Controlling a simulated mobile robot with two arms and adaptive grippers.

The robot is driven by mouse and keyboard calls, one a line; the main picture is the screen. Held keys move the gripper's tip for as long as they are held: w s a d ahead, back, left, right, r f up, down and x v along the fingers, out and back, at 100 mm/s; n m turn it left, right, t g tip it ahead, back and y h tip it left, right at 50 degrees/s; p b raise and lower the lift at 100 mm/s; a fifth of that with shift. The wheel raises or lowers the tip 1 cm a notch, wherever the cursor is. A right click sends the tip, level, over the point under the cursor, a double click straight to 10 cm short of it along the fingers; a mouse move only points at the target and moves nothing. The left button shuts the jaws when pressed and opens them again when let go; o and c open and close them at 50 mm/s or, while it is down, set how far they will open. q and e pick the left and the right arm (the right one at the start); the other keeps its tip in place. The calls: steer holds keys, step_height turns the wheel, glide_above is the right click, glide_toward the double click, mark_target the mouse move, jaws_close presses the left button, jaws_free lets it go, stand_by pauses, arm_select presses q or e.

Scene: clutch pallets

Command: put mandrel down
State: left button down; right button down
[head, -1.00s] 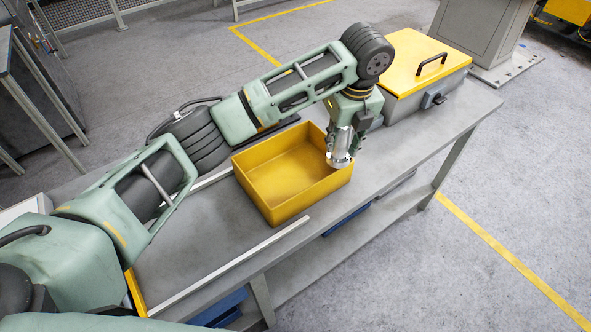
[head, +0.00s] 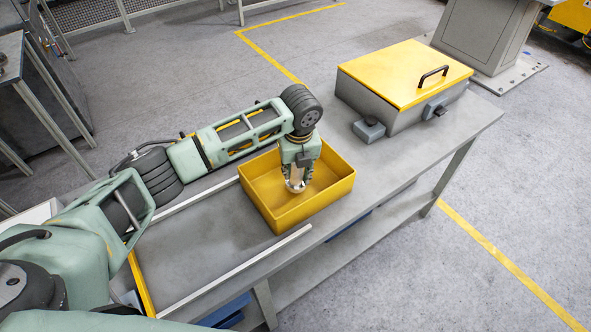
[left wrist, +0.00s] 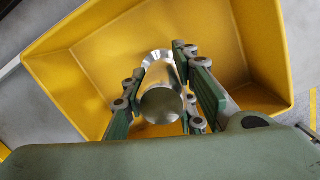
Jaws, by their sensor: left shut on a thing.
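The mandrel is a shiny metal cylinder; it shows best in the left wrist view (left wrist: 162,92), between the two fingers of my left gripper (left wrist: 165,105). In the head view the left gripper (head: 296,182) points down inside the yellow bin (head: 315,207), with the mandrel's pale end (head: 296,187) just showing between the fingers. The gripper is shut on the mandrel. The open bin stands on the grey table, and its floor around the mandrel looks empty. I cannot tell whether the mandrel touches the bin floor. My right gripper is not in view.
A grey box with a closed yellow lid (head: 405,75) and black handle stands on the table (head: 400,160) beyond the bin. A light rail (head: 235,270) runs along the table's front left.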

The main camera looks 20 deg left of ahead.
arm_select(q)
steer(key=shift+w+f, duration=0.1)
steer(key=shift+f, duration=0.55)
steer(key=shift+f, duration=0.2)
steer(key=c, duration=1.4)
jaws_free()
steer(key=r, duration=0.4)
steer(key=s+r+b, duration=0.1)
steer(key=r, duration=0.3)
steer(key=d+r, duration=0.1)
steer(key=r, duration=0.3)
steer(key=shift+s+r, duration=0.15)
steer(key=shift+s, duration=0.1)
